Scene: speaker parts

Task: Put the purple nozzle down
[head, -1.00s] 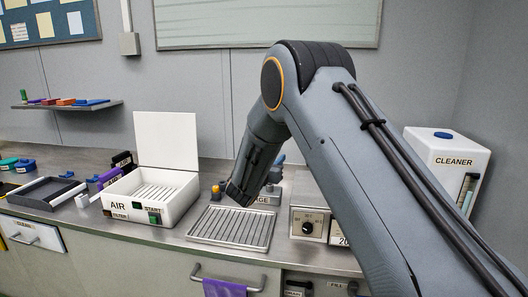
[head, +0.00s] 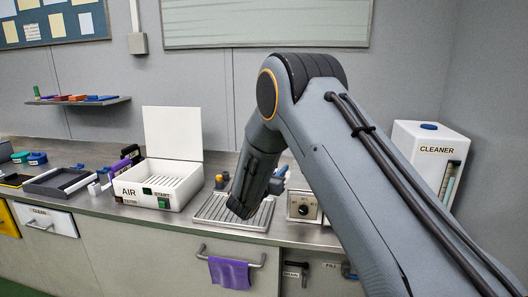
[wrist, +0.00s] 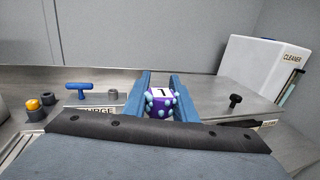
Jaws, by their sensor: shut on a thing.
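In the wrist view, the purple nozzle (wrist: 161,106), with teal spots and a white top marked 1, sits between the two blue fingers of my gripper (wrist: 160,85). The gripper is shut on it. The lower part of the nozzle is hidden behind the dark edge of my gripper body. In the head view, my wrist (head: 250,185) is in front of the slatted metal rack (head: 212,217) on the counter; the fingers and the nozzle are hidden there.
A white AIR box (head: 128,190) with its lid up stands left of the rack. A control box with a black knob (head: 304,210) and a CLEANER tank (head: 425,165) are to the right. A blue T-handle (wrist: 78,88) and an orange-capped part (wrist: 34,106) stand behind. A purple cloth (head: 229,273) hangs below.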

